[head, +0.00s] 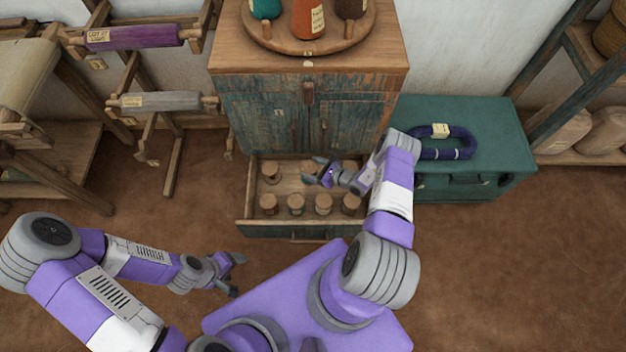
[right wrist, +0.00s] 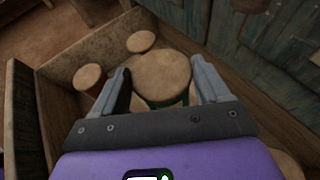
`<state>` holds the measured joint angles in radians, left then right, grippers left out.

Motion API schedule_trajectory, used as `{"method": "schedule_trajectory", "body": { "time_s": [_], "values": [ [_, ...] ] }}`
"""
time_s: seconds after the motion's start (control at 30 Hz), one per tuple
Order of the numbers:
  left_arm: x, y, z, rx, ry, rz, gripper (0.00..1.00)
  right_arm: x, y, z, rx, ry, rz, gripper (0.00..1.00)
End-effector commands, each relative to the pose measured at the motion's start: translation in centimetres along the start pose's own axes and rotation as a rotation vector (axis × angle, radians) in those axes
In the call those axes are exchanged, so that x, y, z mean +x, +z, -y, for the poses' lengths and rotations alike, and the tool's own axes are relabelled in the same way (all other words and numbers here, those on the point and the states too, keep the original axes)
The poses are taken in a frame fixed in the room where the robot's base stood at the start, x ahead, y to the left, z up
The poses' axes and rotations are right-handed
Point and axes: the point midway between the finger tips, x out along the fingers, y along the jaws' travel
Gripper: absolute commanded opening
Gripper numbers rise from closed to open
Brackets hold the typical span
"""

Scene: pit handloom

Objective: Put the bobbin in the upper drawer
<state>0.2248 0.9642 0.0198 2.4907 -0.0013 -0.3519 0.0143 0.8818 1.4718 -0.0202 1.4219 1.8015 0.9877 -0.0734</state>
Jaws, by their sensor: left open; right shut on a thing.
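My right gripper (head: 322,172) is shut on a bobbin (right wrist: 162,80) with a round pale wooden end and a dark green side below it. Whether the bobbin touches the drawer floor cannot be told. Several bobbins stand upright in the drawer, among them one at its rear left (head: 270,172) and one in front (head: 296,204). My left gripper (head: 236,273) is open and empty, to the left in front of the drawer.
The wooden cabinet (head: 308,62) stands behind the drawer, with a round tray of cones (head: 308,42) on top. A teal chest (head: 480,180) bearing a dark blue hank (head: 462,143) stands close to the right. Wooden racks (head: 150,110) stand at the left. Floor at the front right is clear.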

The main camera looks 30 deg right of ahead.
Motion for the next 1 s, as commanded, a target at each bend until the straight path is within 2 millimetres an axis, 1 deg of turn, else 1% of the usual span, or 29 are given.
{"method": "schedule_trajectory", "body": {
  "time_s": [0.03,0.1,0.33,0.5,0.57,0.63,0.87,1.0],
  "values": [
    [0.8,0.0,0.3,0.000,0.000,0.000,0.71,0.6,-1.3,0.0,-0.001,0.001,0.001,0.23],
    [1.3,-0.1,0.5,0.000,0.000,0.000,0.71,1.1,-2.3,-0.1,-0.001,0.002,0.001,0.23],
    [2.0,-0.1,0.7,0.000,0.000,0.000,0.71,1.7,-4.0,0.0,-0.002,0.001,0.002,0.23],
    [3.4,-0.1,1.3,0.000,0.000,0.000,0.71,2.8,-6.6,0.0,-0.003,0.001,0.002,0.23],
    [3.7,-0.1,1.4,0.000,0.000,0.000,0.71,3.1,-7.3,0.0,-0.002,0.001,0.001,0.23],
    [3.8,-0.2,1.4,0.000,0.000,0.000,0.71,3.2,-7.6,0.1,-0.002,0.001,0.002,0.23],
    [3.7,-0.1,1.4,0.000,0.000,0.000,0.71,3.1,-7.5,0.1,-0.002,0.000,0.002,0.23],
    [3.7,-0.1,1.4,0.000,0.000,0.000,0.71,3.2,-7.7,0.0,-0.001,0.001,0.002,0.23]
  ]
}}
